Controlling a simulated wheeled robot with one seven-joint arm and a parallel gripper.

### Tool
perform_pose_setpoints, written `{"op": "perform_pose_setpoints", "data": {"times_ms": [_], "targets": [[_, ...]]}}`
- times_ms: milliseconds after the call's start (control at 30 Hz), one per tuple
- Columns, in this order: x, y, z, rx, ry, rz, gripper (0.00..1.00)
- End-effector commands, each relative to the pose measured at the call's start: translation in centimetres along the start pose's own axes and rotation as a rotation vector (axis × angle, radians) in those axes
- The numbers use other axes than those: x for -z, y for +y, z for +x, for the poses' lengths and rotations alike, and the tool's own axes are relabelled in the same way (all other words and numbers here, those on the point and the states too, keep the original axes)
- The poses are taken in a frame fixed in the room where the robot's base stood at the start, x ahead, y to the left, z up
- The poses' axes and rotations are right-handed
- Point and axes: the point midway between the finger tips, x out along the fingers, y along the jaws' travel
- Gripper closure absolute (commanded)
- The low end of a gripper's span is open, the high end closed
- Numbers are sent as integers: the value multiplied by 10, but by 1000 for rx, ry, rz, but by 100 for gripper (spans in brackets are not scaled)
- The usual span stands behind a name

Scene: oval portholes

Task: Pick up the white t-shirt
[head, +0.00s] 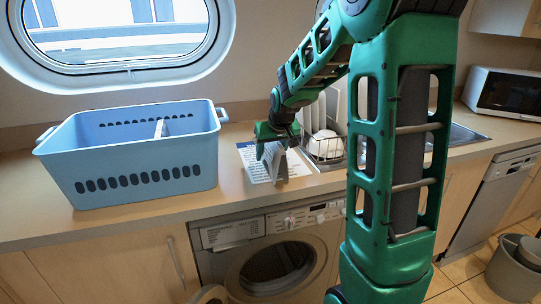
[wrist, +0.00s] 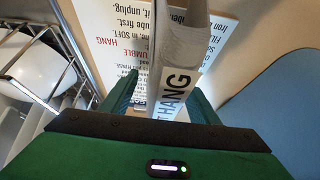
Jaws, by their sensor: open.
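My gripper (head: 277,147) is low over the counter, its green fingers pointing down. In the wrist view my gripper (wrist: 160,88) is open, with one finger on each side of a thin upright pale grey-white piece (wrist: 180,55). That piece bears dark letters reading "HANG" and also shows in the head view (head: 278,166). It may be the white t-shirt, folded, but I cannot tell for sure. Whether the fingers touch it is unclear. A second thin white piece (head: 160,128) stands in the blue basket (head: 128,184); I cannot tell what it is.
A printed sheet (head: 252,164) lies under and behind the grey-white piece. A wire dish rack (head: 325,148) with white dishes is close on the right. The basket is to the left. A washing machine (head: 277,262) is below the counter; a microwave (head: 505,94) is far right.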

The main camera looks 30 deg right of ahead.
Motion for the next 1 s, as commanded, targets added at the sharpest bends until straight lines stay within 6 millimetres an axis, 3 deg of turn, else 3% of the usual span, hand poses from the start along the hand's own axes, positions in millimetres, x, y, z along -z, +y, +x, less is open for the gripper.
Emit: {"op": "perform_pose_setpoints", "data": {"times_ms": [200, 400, 467, 767, 1000], "targets": [[0, 0, 0, 0, 0, 0, 45], [0, 0, 0, 0, 0, 0, 93], [0, 0, 0, 0, 1, 0, 97], [4, 0, -6, 0, 2, 0, 97], [25, 0, -41, 0, 5, 0, 97]]}}
